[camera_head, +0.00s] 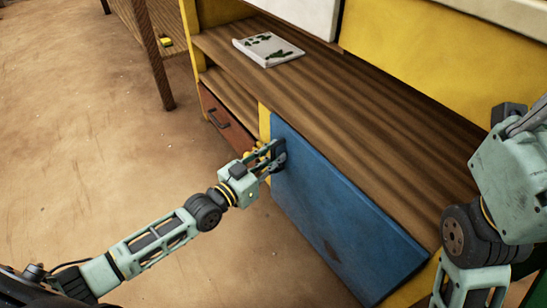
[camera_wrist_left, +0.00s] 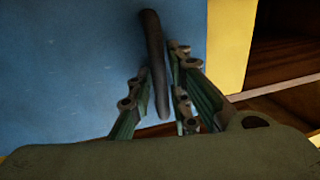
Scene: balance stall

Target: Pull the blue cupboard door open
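The blue cupboard door (camera_head: 335,215) sits in the yellow front below the wooden counter and looks closed. Its dark upright bar handle (camera_wrist_left: 153,50) is near the door edge beside the yellow post. My left gripper (camera_head: 279,153) is at this handle. In the left wrist view the left gripper's (camera_wrist_left: 160,65) two fingers stand on either side of the bar, with a narrow gap showing, so they look open around it. The fingers partly hide the handle in the head view. My right arm shows at the right edge of the head view, but its gripper is out of the picture.
A red-brown drawer (camera_head: 226,121) with a dark handle is left of the door, below an open shelf. A white board with green marks (camera_head: 268,49) lies on the counter (camera_head: 370,120). A wooden table leg (camera_head: 152,55) stands behind. The floor (camera_head: 90,150) left of the cupboard is clear.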

